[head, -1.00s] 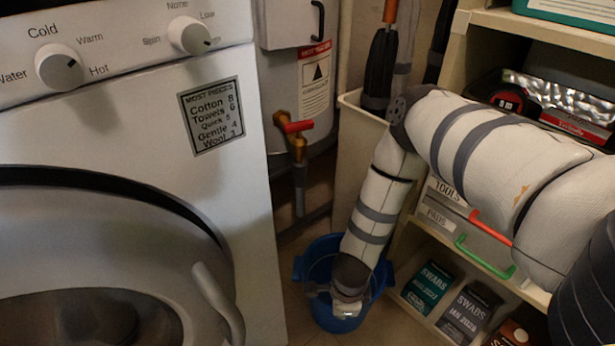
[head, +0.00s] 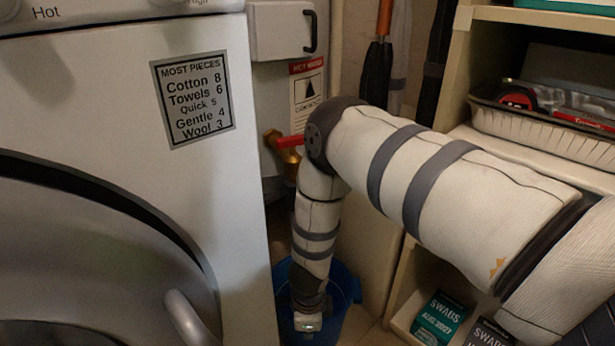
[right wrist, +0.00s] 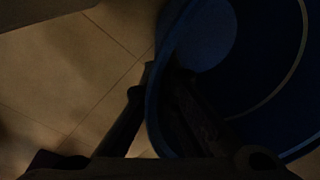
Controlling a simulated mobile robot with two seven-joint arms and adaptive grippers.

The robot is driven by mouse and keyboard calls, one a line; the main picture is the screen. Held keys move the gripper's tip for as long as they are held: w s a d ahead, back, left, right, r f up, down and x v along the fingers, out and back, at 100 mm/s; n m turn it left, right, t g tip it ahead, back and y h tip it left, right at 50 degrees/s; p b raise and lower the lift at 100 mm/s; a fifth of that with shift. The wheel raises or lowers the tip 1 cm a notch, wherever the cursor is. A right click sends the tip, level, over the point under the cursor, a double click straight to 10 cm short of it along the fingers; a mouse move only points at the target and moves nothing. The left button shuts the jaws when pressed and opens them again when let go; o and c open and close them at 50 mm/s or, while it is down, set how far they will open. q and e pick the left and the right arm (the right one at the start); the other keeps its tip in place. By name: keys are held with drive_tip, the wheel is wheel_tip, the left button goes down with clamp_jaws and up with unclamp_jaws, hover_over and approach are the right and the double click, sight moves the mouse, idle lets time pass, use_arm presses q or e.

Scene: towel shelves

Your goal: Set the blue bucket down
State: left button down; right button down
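The blue bucket (head: 346,287) is low in the head view, between the washing machine and the shelves, partly hidden behind my right forearm. My right gripper (head: 308,322) points down at its near side. In the dark right wrist view, the bucket (right wrist: 270,60) fills the right side. There the fingers of my right gripper (right wrist: 160,74) straddle the bucket's wall, one outside and one inside, and close in on it at the tips. I cannot tell whether the bucket's base touches the floor. My left gripper is out of view.
The washing machine (head: 120,110) stands close on the left. A boiler with a red-handled valve (head: 290,141) is behind. The shelf unit (head: 460,80) on the right holds a basket (head: 540,125) and swab boxes (head: 440,318). Tiled floor (right wrist: 70,70) is bare left of the bucket.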

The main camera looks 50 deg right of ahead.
drive_tip(key=c, duration=1.8)
unclamp_jaws()
